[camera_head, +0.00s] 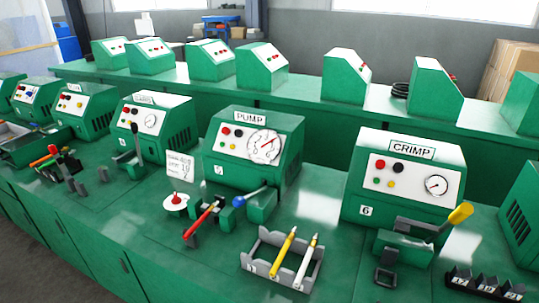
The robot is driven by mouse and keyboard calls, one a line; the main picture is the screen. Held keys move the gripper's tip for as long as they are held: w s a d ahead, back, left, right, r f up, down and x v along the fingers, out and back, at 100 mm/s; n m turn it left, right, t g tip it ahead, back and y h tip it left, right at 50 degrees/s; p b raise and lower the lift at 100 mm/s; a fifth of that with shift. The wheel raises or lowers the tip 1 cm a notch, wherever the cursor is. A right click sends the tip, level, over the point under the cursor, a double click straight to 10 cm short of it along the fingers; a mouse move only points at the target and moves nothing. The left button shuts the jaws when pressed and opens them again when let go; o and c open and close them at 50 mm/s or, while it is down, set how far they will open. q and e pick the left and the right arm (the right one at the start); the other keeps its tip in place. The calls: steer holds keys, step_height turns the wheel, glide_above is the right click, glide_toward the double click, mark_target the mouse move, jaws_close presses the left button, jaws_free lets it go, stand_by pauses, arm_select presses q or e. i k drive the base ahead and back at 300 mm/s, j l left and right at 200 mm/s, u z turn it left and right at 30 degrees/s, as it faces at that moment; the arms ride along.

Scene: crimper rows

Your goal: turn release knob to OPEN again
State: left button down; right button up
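A small red knob (177,199) sits on a round white dial plate on the bench in front of the green PUMP machine (252,148); it looks like the release knob. The marks on its plate are too small to read, so I cannot tell which position it points to. A round gauge (265,146) with a red needle is on the PUMP panel. A white card (180,166) with writing stands behind the knob. Neither of my grippers is in view, and nothing touches the knob.
Right of the knob are a red-handled lever (203,220) and a blue-tipped lever (250,197). A grey rack (262,278) holds a yellow and a white stick. The CRIMP machine (403,180) with a yellow-handled lever (459,213) stands at right. More green machines line both benches.

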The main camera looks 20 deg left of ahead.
mark_target(176, 200)
steer(key=u, duration=1.35)
